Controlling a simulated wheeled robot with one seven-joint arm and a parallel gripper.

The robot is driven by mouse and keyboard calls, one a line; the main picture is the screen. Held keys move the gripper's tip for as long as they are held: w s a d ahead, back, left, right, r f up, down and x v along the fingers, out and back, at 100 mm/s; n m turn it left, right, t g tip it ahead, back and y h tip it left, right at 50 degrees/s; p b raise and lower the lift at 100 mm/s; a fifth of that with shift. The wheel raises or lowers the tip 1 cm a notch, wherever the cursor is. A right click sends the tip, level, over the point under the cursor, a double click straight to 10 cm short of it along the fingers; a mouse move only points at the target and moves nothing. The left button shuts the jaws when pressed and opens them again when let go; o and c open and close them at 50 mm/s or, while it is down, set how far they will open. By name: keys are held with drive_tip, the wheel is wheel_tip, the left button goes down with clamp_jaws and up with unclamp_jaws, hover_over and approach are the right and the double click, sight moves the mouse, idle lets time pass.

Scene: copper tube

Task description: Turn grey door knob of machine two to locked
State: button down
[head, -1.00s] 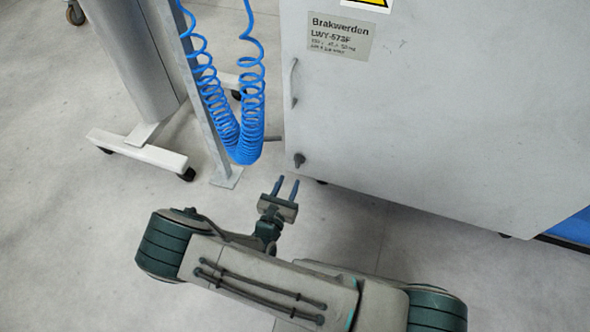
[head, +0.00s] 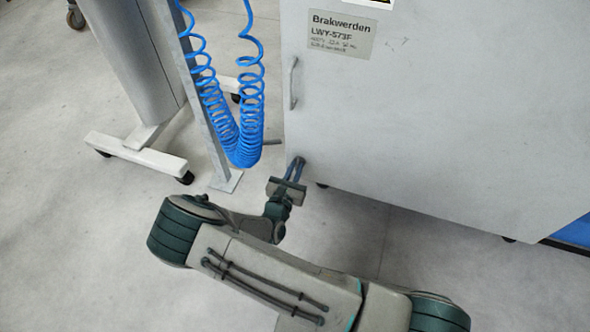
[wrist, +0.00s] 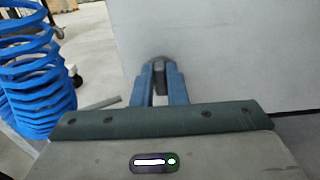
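The grey door knob (wrist: 160,63) is a dark grey round piece with a raised grip, low on the left side of the machine's pale door (head: 420,120). My gripper (wrist: 161,72) is at the knob, with one blue-grey finger on each side of its grip. The grip fills the narrow gap between the fingers, and they look shut on it. In the head view, my gripper (head: 297,162) reaches up to the door's lower left corner, and its fingers cover most of the knob. The knob's locked or unlocked marking cannot be read.
A door handle (head: 293,84) sits above the knob. A coiled blue hose (head: 240,130) hangs close by on the left, beside a metal post (head: 205,110). A stand with a white wheeled foot (head: 135,153) is farther left. Floor in front is clear.

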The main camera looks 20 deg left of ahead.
drive_tip(key=shift+r+p, duration=0.1)
drive_tip(key=shift+p, duration=0.3)
drive_tip(key=shift+a+n+p, duration=0.1)
drive_tip(key=shift+n+p, duration=0.5)
drive_tip(key=shift+n, duration=0.2)
drive_tip(key=shift+a+n+p, duration=0.1)
drive_tip(key=shift+n+p, duration=0.9)
drive_tip(key=shift+n, duration=0.2)
drive_tip(key=shift+a+f+n+p, duration=0.15)
drive_tip(key=shift+n+p, duration=0.35)
drive_tip(key=shift+n, duration=1.8)
drive_tip(key=shift+a+f+n+p, duration=0.1)
drive_tip(key=shift+f+n+p, duration=0.35)
drive_tip(key=shift+n, duration=1.85)
drive_tip(key=shift+a+f+n+p, duration=0.1)
drive_tip(key=shift+n+p, duration=0.5)
drive_tip(key=shift+n, duration=1.7)
drive_tip(key=c, duration=1.4)
unclamp_jaws()
drive_tip(key=shift+c, duration=0.2)
